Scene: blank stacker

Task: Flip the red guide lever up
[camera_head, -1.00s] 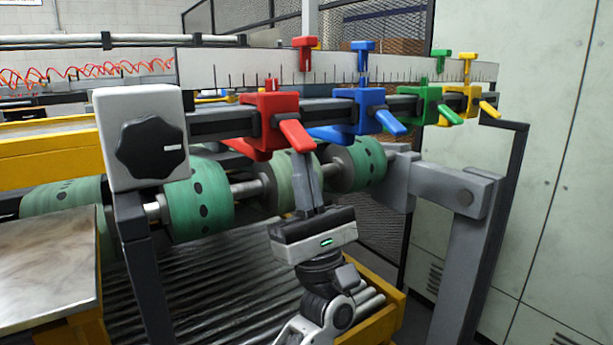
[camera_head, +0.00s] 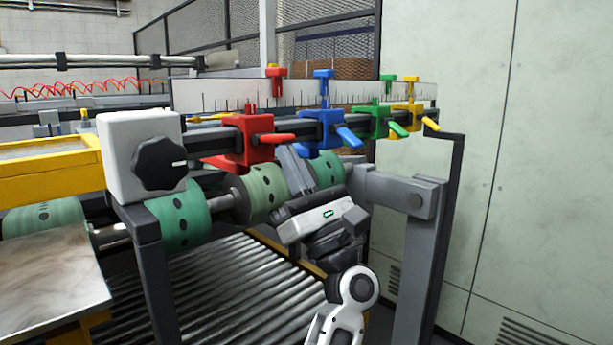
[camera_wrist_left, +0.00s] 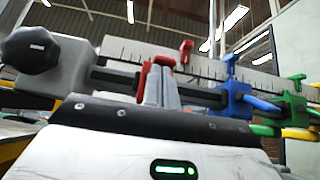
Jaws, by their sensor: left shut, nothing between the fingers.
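The red guide block (camera_head: 249,140) sits on the dark rail, and its red lever (camera_head: 277,138) sticks out to the right, about level. My left gripper (camera_head: 288,156) is shut and empty, with its fingers pointing up just below the lever. I cannot tell whether the fingertips touch it. In the left wrist view, the shut left gripper (camera_wrist_left: 162,87) stands in front of the red guide block (camera_wrist_left: 146,80) and hides much of it; the lever is hard to make out there. My right gripper is not in view.
Blue (camera_head: 327,127), green (camera_head: 379,122) and yellow (camera_head: 414,116) guide blocks stand to the right on the same rail, their levers slanting down. A black knob (camera_head: 159,163) is at the rail's left end. Green rollers (camera_head: 181,216) lie below, close to my gripper.

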